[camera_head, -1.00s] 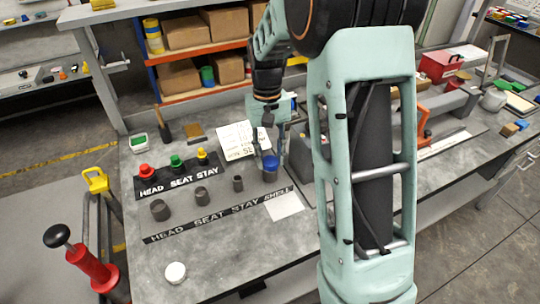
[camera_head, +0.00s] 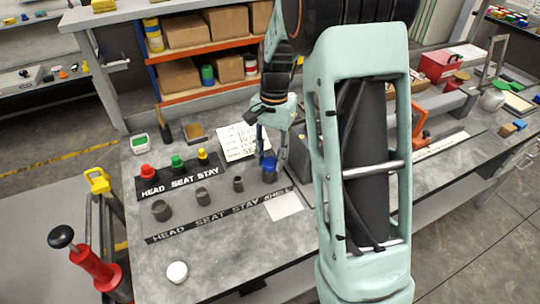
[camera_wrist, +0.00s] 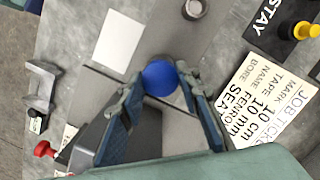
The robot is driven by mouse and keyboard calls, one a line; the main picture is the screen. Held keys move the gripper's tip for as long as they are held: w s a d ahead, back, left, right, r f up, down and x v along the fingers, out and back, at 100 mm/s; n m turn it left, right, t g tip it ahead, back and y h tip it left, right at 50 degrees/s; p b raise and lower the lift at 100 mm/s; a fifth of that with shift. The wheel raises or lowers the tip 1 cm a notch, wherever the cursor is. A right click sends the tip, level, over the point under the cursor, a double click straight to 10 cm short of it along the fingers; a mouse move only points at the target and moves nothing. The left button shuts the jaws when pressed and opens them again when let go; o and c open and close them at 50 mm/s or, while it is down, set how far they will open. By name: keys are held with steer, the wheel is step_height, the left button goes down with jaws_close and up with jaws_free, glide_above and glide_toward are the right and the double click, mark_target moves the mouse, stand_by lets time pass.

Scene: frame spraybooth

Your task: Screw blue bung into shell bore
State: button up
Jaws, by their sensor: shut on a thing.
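The blue bung (camera_head: 269,163) is at the top of the grey shell bore (camera_head: 270,176), at the right end of the row of grey sockets beside the SHELL label. My gripper (camera_head: 268,154) comes down from above, its fingers on either side of the bung. In the wrist view the round blue bung (camera_wrist: 159,78) sits between the two fingertips of my gripper (camera_wrist: 160,88), and the jaws are shut on it. The bung mostly hides the bore beneath, so I cannot tell how deep it sits.
Red (camera_head: 147,171), green (camera_head: 177,162) and yellow (camera_head: 202,156) bungs stand on the black HEAD SEAT STAY board to the left. A job ticket (camera_head: 238,141) lies behind the gripper. A white card (camera_head: 283,205) lies in front of the bore.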

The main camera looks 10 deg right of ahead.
stand_by(0.3)
steer(key=m+p, duration=0.1)
steer(key=m, duration=0.4)
steer(key=shift+t, duration=0.3)
steer(key=o, duration=0.8)
